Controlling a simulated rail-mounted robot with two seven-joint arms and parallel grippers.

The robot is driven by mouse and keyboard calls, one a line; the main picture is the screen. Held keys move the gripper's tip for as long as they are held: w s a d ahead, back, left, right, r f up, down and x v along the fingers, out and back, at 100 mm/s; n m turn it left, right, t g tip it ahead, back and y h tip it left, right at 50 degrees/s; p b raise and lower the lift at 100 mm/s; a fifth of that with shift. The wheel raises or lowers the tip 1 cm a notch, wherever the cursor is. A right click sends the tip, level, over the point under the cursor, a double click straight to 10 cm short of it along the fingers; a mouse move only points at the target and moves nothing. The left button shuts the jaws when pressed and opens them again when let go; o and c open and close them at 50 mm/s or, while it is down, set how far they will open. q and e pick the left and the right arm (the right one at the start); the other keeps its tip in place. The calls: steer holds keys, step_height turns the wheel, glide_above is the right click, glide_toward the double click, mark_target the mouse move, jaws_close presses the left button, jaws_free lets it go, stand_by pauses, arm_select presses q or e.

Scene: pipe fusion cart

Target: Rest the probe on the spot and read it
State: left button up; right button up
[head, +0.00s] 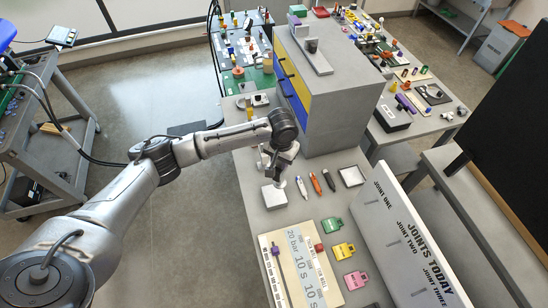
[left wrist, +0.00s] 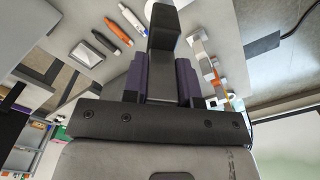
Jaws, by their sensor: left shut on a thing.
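My left gripper (head: 272,168) is over the grey cart top, just above a pale square block (head: 274,196). In the left wrist view its purple-sided fingers (left wrist: 164,82) are shut on a dark, blocky handle (left wrist: 165,42), which I take to be the probe. The probe's tip is hidden, so I cannot tell whether it touches anything. A pale round thing (left wrist: 160,12) shows partly behind the handle; I cannot tell whether it is the spot. No reading can be made out. My right gripper is not in view.
Several pens, including an orange one (head: 315,183), and a small tray (head: 351,177) lie right of the gripper. A grey cabinet (head: 345,105) stands behind. A panel board (head: 300,270), coloured tags (head: 343,250) and a "Joints today" sign (head: 405,245) are in front.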

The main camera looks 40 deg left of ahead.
arm_select(q)
steer(key=shift+a+f, duration=1.25)
steer(key=shift+a, duration=0.1)
steer(key=shift+p, duration=0.3)
step_height(320, 180, down, 4)
steer(key=shift+s+d+r, duration=0.1)
steer(key=shift+f+b, duration=0.65)
steer(key=shift+f, duration=1.85)
steer(key=shift+f, duration=0.55)
